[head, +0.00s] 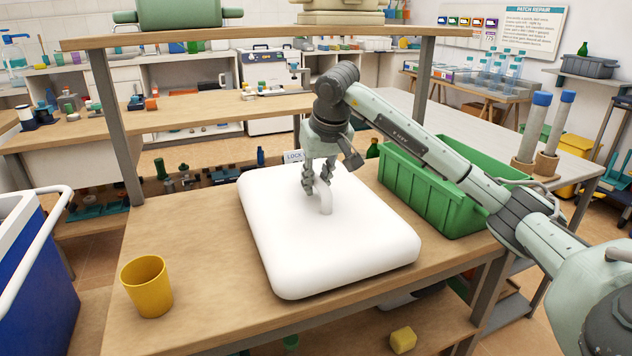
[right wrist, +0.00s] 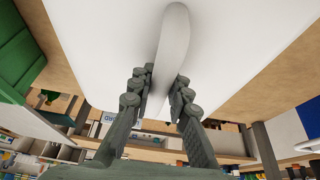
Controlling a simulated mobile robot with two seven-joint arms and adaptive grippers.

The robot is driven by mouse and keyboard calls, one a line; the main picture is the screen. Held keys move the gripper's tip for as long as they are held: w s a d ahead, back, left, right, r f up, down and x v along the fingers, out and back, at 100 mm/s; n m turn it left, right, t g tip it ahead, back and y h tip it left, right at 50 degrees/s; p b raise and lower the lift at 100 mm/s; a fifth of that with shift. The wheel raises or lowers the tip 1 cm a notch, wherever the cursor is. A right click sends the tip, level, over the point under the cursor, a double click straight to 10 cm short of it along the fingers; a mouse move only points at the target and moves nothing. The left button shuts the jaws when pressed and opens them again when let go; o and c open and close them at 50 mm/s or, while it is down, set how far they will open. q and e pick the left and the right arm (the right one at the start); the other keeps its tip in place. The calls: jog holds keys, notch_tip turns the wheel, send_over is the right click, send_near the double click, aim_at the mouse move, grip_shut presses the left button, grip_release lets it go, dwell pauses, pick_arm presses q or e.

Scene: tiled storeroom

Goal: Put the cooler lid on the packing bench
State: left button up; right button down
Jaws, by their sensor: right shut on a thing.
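The white cooler lid (head: 330,247) lies on the wooden packing bench (head: 215,318), with its raised handle (head: 326,200) near the middle. My right gripper (head: 317,190) reaches down over the lid and is shut on this handle. In the right wrist view the two fingers (right wrist: 160,95) stand on either side of the white handle (right wrist: 173,45), and the lid (right wrist: 240,50) fills the background. The lid looks flat on the bench top; its underside is hidden. My left gripper is not in view.
A green crate (head: 428,198) stands right of the lid, close to it. A yellow cup (head: 147,286) stands at the front left of the bench. A blue cooler box (head: 40,280) with a white handle is at the far left. A shelf (head: 270,36) spans above the bench's back.

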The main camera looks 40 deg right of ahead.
jog(key=c, duration=1.4)
grip_release()
jog(key=shift+c, duration=0.2)
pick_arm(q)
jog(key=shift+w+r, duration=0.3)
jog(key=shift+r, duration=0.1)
pick_arm(e)
jog(key=shift+r, duration=0.1)
jog(key=v, duration=1.1)
jog(key=shift+s+r, duration=0.2)
jog(key=shift+s+a+r, duration=0.1)
jog(key=shift+r, duration=0.15)
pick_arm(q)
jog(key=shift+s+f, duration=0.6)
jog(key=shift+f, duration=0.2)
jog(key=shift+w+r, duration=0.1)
pick_arm(e)
jog(key=shift+o, duration=0.6)
